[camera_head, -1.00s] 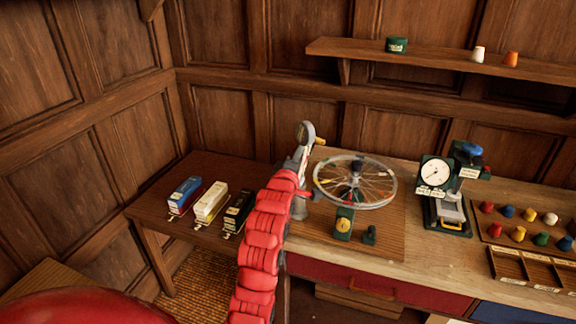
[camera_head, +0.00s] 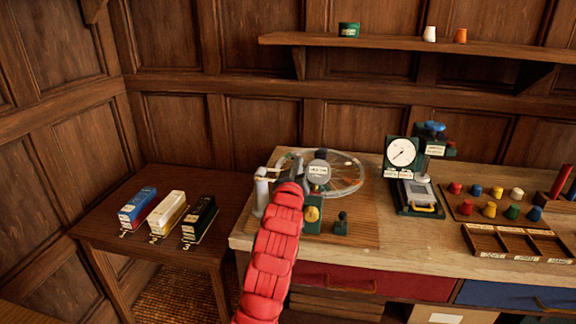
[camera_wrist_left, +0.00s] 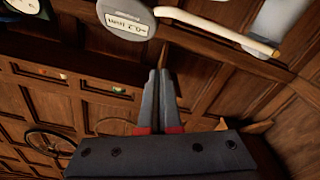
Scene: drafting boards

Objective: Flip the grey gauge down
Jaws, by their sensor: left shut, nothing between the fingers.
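The grey gauge (camera_head: 318,171), a round disc with a white label, stands low in front of the spoked wheel (camera_head: 346,172) in the head view. An arm joins it to the pale post (camera_head: 262,190) on its left. In the left wrist view the gauge's disc (camera_wrist_left: 126,20) and a pale rod (camera_wrist_left: 215,30) show past my fingertips. My left gripper (camera_head: 288,170) is just left of the disc in the head view, partly hidden by my red arm. Its fingers (camera_wrist_left: 161,72) are shut with nothing between them and look apart from the disc. My right gripper is not in view.
A green stand with a yellow knob (camera_head: 312,214) is below the wheel. A dial instrument (camera_head: 402,152) and a board of coloured pegs (camera_head: 466,207) are to the right. Three small boxes (camera_head: 168,211) stand on the lower left table (camera_head: 100,228). A shelf (camera_head: 400,41) runs above.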

